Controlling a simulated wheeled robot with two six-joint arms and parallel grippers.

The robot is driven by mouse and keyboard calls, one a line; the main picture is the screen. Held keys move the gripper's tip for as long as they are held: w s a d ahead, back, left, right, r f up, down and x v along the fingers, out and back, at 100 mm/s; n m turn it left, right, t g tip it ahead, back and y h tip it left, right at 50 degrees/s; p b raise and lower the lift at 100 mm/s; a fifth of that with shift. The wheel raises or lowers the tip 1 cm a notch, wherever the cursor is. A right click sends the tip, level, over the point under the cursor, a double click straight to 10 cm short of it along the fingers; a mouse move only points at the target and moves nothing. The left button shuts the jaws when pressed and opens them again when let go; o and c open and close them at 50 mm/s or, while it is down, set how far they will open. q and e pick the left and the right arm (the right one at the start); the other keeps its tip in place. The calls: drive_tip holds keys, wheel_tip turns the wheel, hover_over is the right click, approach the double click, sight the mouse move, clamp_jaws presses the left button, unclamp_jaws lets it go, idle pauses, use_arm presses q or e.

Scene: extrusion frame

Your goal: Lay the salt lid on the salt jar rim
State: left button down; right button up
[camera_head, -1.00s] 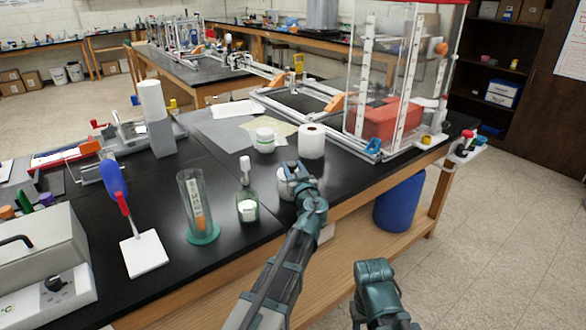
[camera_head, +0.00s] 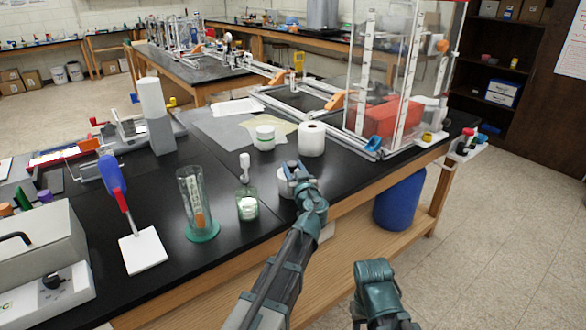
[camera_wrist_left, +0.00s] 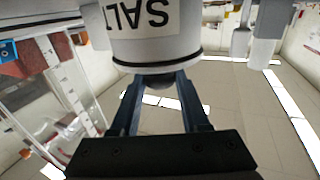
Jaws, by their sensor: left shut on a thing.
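The white salt jar (camera_head: 283,188) stands on the black bench, partly hidden behind my left gripper (camera_head: 289,170). In the left wrist view the jar (camera_wrist_left: 130,20) appears upside down with its SALT label. My left gripper (camera_wrist_left: 160,95) is shut on the dark knob of the salt lid (camera_wrist_left: 157,82). The lid lies across the jar's mouth, with a thin dark line at the rim; I cannot tell whether it touches all round. Part of my right arm shows at the bottom of the head view, but its fingers do not show.
A green-bottomed bottle (camera_head: 247,205) and a glass cylinder (camera_head: 196,205) stand left of the jar. A white lidded jar (camera_head: 264,137) and a white roll (camera_head: 311,139) stand behind it. A clear-walled frame (camera_head: 383,90) is at the back right. The bench's front edge is close.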

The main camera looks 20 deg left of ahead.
use_arm(q)
drive_tip(key=shift+c, duration=1.6)
unclamp_jaws()
drive_tip(key=v, duration=1.4)
drive_tip(key=s+f+m+g+h+p, duration=0.25)
drive_tip(key=s+f+g+p, duration=0.35)
drive_tip(key=s+f+g, duration=0.35)
drive_tip(key=s+d+f+m+g+h+p, duration=0.1)
drive_tip(key=s+d+m+g+h, duration=0.1)
drive_tip(key=s, duration=0.4)
drive_tip(key=s+d+f+m+g+h+p, duration=0.1)
drive_tip(key=s+d+m+g+h+p, duration=0.1)
drive_tip(key=s+d, duration=0.5)
drive_tip(key=m+g+h, duration=0.1)
drive_tip(key=m+g, duration=0.1)
drive_tip(key=m, duration=0.1)
drive_tip(key=shift+s+f, duration=0.2)
drive_tip(key=shift+f, duration=0.2)
